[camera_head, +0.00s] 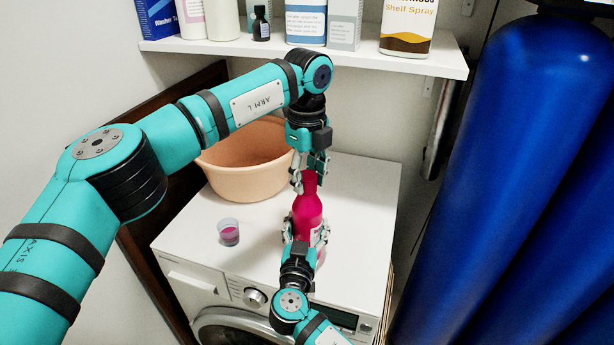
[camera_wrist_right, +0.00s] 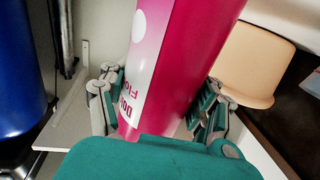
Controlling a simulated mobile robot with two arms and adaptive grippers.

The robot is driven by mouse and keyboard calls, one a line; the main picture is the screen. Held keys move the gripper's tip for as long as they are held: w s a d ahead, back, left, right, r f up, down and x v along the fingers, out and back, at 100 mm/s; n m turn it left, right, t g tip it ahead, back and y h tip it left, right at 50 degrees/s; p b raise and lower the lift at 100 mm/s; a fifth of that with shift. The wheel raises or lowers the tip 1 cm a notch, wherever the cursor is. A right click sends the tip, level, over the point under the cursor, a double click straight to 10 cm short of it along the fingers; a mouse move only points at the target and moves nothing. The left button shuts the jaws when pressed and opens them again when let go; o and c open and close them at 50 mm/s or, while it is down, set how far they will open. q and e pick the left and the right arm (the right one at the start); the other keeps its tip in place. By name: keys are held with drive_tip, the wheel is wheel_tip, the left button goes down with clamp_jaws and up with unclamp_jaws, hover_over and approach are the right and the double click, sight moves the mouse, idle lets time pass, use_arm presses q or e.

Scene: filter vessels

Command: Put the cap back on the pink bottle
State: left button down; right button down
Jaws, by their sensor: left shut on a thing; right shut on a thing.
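The pink bottle (camera_head: 307,212) stands upright, or nearly so, over the washing machine's white top. My right gripper (camera_head: 306,236) is shut around its body from the front. In the right wrist view the bottle (camera_wrist_right: 185,60) fills the middle, its label showing, with a finger on each side. My left gripper (camera_head: 310,175) comes down from above, its fingers on either side of the bottle's top. It is shut on what appears to be the cap, which the fingers largely hide. I cannot tell whether the cap touches the neck.
A small cup with pink liquid (camera_head: 229,233) stands left of the bottle. A peach basin (camera_head: 249,165) sits behind on the washing machine (camera_head: 365,200). A shelf (camera_head: 405,62) with several bottles hangs above. Big blue cylinders (camera_head: 530,130) stand at the right. The machine top's right side is clear.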

use_arm(q)
drive_tip(key=m, duration=0.4)
drive_tip(key=shift+m, duration=0.3)
drive_tip(key=m, duration=0.4)
drive_tip(key=shift+w, duration=0.1)
drive_tip(key=m, duration=0.4)
drive_tip(key=shift+m, duration=0.4)
drive_tip(key=m, duration=1.2)
drive_tip(key=shift+m, duration=0.4)
drive_tip(key=m, duration=0.9)
drive_tip(key=shift+m, duration=0.3)
drive_tip(key=c, duration=0.8)
unclamp_jaws()
drive_tip(key=shift+f, duration=0.1)
